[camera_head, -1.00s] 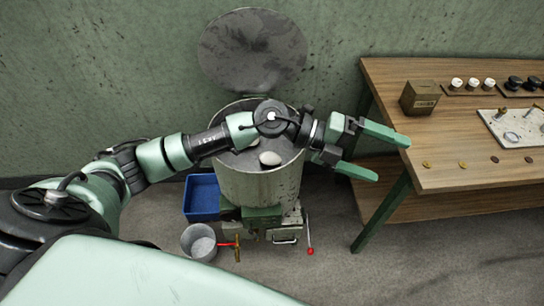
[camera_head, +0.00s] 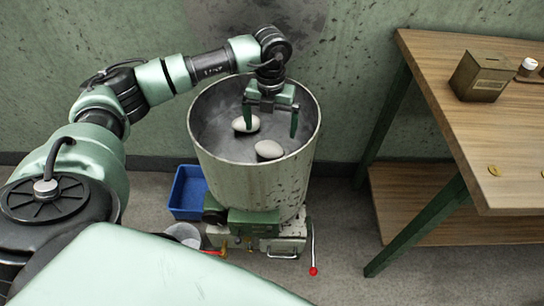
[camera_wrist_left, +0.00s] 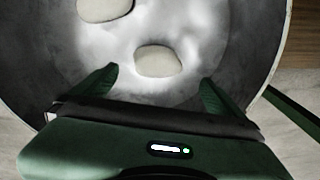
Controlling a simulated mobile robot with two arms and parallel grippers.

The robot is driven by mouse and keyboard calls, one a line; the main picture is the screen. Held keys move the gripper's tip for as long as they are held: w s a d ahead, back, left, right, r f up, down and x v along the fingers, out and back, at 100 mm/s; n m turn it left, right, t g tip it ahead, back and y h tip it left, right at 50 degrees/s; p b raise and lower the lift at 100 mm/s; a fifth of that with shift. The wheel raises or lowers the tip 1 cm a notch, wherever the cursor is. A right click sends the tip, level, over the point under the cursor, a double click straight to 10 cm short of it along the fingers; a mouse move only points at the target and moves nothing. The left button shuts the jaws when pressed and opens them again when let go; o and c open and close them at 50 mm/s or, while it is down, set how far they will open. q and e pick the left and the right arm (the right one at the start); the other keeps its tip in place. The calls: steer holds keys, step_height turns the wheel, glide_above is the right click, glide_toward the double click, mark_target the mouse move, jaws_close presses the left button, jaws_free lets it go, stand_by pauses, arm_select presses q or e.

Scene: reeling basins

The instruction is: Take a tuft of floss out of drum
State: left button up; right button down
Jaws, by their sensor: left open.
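The drum (camera_head: 255,182) is a pale, speckled metal tub, open at the top. Two off-white, rounded tufts of floss lie inside it: one tuft (camera_head: 269,150) toward the front right and another tuft (camera_head: 246,123) farther back on the left, partly behind a finger. My left gripper (camera_head: 270,122) points down over the drum's mouth, open and empty. In the left wrist view, one tuft (camera_wrist_left: 158,60) shows ahead of the gap between the spread fingers (camera_wrist_left: 158,88), and the other tuft (camera_wrist_left: 104,8) is cut by the top edge. My right gripper is out of view.
A wooden table (camera_head: 440,105) with a brown box (camera_head: 481,77) stands to the right. A blue bin (camera_head: 187,193) and a grey bucket (camera_head: 183,234) are on the floor left of the drum. A red-tipped lever (camera_head: 313,250) is at the drum's lower right.

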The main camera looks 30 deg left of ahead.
mark_target(270, 145)
arm_select(q)
steer(key=shift+f, duration=0.7)
step_height(270, 145, down, 7)
steer(key=shift+s+a+f+b, duration=0.1)
steer(key=shift+s+b, duration=0.05)
steer(key=shift+b, duration=0.45)
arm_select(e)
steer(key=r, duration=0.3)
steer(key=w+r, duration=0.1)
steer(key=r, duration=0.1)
arm_select(q)
steer(key=c, duration=1.5)
steer(key=shift+o, duration=0.2)
